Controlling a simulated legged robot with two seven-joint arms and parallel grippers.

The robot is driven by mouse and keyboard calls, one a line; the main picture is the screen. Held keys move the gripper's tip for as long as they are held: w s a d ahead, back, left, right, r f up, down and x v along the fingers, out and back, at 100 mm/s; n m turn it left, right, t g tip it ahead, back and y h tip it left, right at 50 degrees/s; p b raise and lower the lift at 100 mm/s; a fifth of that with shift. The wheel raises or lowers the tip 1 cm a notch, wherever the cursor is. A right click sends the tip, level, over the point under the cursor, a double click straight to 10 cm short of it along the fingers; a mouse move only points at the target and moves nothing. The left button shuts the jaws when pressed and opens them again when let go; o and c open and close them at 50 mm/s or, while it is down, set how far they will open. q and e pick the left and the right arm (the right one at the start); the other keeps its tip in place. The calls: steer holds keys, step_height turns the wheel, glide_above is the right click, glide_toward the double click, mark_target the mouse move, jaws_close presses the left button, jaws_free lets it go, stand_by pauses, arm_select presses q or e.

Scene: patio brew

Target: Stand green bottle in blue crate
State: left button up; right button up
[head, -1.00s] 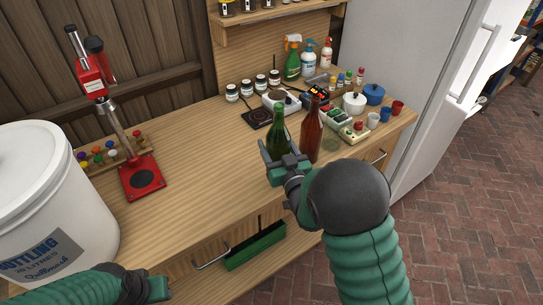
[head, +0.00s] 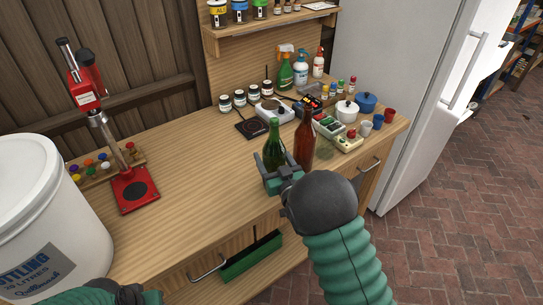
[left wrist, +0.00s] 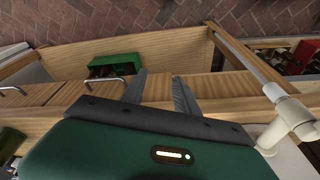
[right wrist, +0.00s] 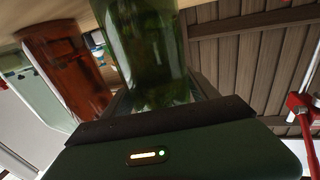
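The green bottle (head: 275,145) stands upright on the wooden counter, just left of a brown bottle (head: 303,140). My right gripper (head: 275,172) is low at the green bottle, with its fingers spread on either side of it. In the right wrist view the green bottle (right wrist: 150,60) fills the space between the fingers; firm contact is not visible. My left gripper (head: 145,295) is at the bottom left of the head view. In the left wrist view its fingers (left wrist: 160,90) are apart with nothing between them. I see no blue crate.
A green crate (head: 250,258) sits below the counter. A red capper (head: 135,188) and a white bucket (head: 35,220) stand at the left. Pots, cups and a power strip (head: 329,126) crowd the right. The counter's middle (head: 200,165) is clear.

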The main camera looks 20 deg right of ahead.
steer(key=shift+o, duration=1.2)
steer(key=s+f+g, duration=0.3)
steer(key=s+g, duration=0.2)
steer(key=s, duration=0.5)
steer(key=s+f+g+h, duration=0.1)
steer(key=s+f+g, duration=0.2)
steer(key=s, duration=0.8)
steer(key=s+d+f+m+g, duration=0.1)
steer(key=s+f+g, duration=0.3)
steer(key=s+g, duration=0.3)
steer(key=s, duration=0.4)
steer(key=shift+s+g+h+b, duration=0.2)
steer(key=shift+g+h+b, duration=0.1)
steer(key=shift+g, duration=0.1)
